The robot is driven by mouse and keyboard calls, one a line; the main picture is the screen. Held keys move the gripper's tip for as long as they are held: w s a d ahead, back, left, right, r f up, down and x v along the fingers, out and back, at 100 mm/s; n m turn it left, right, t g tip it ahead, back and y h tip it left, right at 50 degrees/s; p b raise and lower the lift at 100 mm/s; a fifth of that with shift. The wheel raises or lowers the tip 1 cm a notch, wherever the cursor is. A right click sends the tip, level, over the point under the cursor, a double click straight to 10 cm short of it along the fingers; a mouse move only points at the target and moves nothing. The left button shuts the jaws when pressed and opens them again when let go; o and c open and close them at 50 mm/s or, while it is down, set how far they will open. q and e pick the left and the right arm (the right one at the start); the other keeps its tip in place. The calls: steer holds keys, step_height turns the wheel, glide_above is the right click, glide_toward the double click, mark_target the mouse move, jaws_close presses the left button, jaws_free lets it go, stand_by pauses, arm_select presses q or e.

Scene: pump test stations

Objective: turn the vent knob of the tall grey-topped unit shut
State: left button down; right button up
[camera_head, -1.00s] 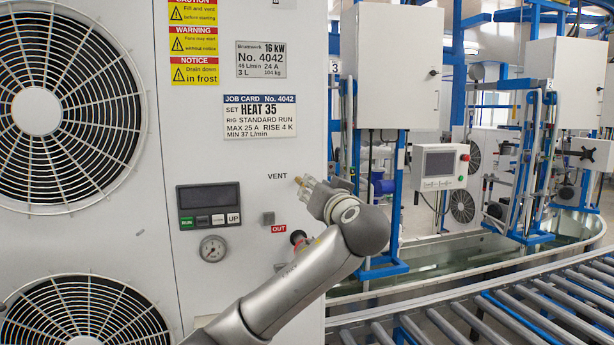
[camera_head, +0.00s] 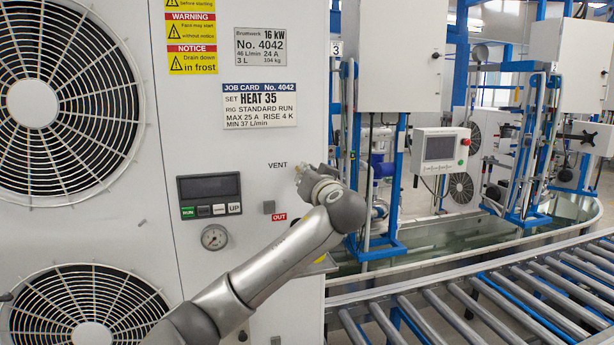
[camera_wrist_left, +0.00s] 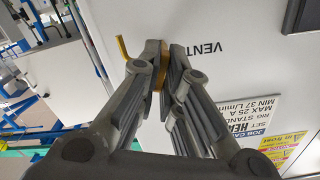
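The tall pale unit (camera_head: 255,150) with job card No. 4042 fills the left half of the head view; its top is out of frame. My left gripper (camera_head: 306,172) is at its front, just right of the word VENT. In the left wrist view my left gripper's fingers (camera_wrist_left: 164,55) are close together, with a strip of the brass-yellow vent knob (camera_wrist_left: 159,72) between them. They look shut on it. A brass hooked piece (camera_wrist_left: 123,47) sticks out beside one finger. The fingers hide much of the knob, so its turn angle is unclear. My right gripper is not in view.
Large fans are at left. A roller conveyor (camera_head: 480,300) runs at lower right, with a white control box (camera_head: 440,150) and blue frames behind.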

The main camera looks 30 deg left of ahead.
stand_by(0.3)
arm_select(q)
steer(key=shift+w+d+f+m+p, duration=0.1)
steer(key=shift+m+p, duration=0.3)
steer(key=shift+m, duration=2.95)
steer(key=shift+d+f+m+p, duration=0.1)
steer(key=shift+m+p, duration=0.25)
steer(key=shift+m, duration=3)
steer(key=shift+f, duration=0.1)
steer(key=c, duration=1.6)
jaws_free()
steer(key=shift+d, duration=0.1)
